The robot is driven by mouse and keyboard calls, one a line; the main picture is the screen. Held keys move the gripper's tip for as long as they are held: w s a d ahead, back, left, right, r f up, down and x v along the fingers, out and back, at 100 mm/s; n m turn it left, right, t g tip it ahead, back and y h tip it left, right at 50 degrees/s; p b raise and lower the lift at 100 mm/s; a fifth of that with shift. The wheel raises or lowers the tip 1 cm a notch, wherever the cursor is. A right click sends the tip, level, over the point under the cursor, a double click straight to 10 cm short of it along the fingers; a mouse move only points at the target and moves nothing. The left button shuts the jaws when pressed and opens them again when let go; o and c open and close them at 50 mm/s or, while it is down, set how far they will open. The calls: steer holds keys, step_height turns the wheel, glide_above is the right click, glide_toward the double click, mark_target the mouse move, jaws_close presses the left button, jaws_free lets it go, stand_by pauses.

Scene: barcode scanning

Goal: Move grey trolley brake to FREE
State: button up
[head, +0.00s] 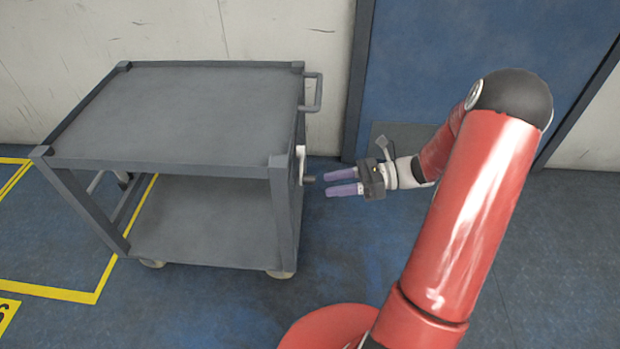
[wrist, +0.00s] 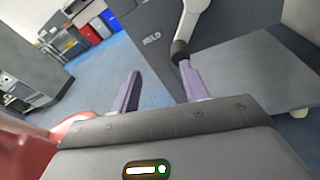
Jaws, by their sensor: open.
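The grey trolley (head: 185,110) stands at the left in the head view. Its brake lever (head: 300,160) is on the right-hand side, a pale arm with a dark grip (head: 309,179). In the wrist view the pale lever (wrist: 193,18) ends in a dark grip (wrist: 180,50) close to the right fingertip; I cannot tell if they touch. A label that seems to read "HELD" (wrist: 151,37) is on the grey panel beside it. No FREE mark is readable. My gripper (head: 335,182) is open and empty, its purple fingers pointing at the grip; they also show in the wrist view (wrist: 160,72).
A trolley handle (head: 314,92) sticks out above the brake. A blue door (head: 480,50) and pale wall stand behind. Blue floor (head: 350,250) is clear right of the trolley. Yellow floor lines (head: 60,292) run at left. Coloured bins (wrist: 100,28) stand far off.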

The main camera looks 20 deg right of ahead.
mark_target(310, 180)
steer(key=w+a+m+t, duration=0.1)
steer(key=w+a+f+m, duration=0.1)
steer(key=a, duration=0.1)
steer(key=w+a+m+t+y, duration=0.1)
steer(key=w+a, duration=0.1)
steer(key=shift+a+f+t, duration=0.25)
steer(key=shift+f+t, duration=0.05)
steer(key=shift+f, duration=0.05)
steer(key=shift+c, duration=0.2)
jaws_close()
